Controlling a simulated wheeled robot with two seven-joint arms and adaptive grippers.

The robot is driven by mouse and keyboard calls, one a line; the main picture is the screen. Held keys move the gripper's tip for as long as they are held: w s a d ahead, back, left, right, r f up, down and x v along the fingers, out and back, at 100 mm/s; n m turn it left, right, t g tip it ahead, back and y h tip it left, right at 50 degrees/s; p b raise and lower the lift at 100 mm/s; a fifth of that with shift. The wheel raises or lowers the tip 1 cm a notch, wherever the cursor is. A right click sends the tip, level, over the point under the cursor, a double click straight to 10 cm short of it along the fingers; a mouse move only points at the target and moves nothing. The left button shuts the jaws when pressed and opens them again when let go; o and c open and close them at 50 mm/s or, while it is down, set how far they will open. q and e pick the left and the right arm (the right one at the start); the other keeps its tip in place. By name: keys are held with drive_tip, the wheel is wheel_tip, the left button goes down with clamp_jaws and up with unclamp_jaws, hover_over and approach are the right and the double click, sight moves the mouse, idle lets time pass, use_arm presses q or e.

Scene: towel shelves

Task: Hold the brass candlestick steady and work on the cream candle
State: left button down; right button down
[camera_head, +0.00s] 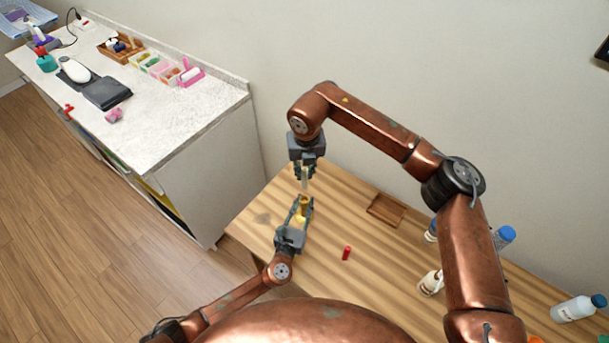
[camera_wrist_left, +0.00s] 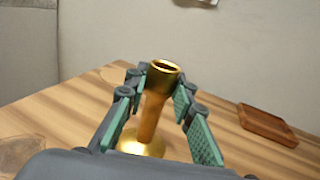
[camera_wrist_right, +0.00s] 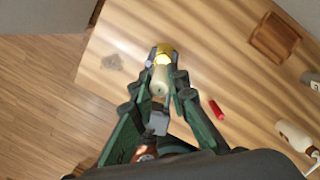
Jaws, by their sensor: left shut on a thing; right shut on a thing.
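The brass candlestick (camera_head: 303,208) stands upright on the wooden table. Its round base (camera_wrist_left: 141,146) and open, empty top cup (camera_wrist_left: 164,67) show in the left wrist view. My left gripper (camera_head: 301,205) is shut on its stem, one finger on each side. The cream candle (camera_head: 304,186) is upright above the candlestick, apart from the cup. My right gripper (camera_head: 304,170) comes from above and is shut on the candle. In the right wrist view the candle (camera_wrist_right: 159,80) is seen end-on between the fingertips, with the brass candlestick (camera_wrist_right: 164,49) partly hidden behind it.
A red object (camera_head: 346,253) lies on the table (camera_head: 330,215), right of the candlestick. A shallow wooden tray (camera_head: 386,209) is farther right. Bottles, including a white one (camera_head: 431,283) and a blue-capped one (camera_head: 503,237), stand near my right arm. A cluttered white counter (camera_head: 190,115) is at the left.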

use_arm(q)
drive_tip(key=c, duration=1.6)
unclamp_jaws()
drive_tip(key=v, duration=1.2)
drive_tip(key=shift+a, duration=0.1)
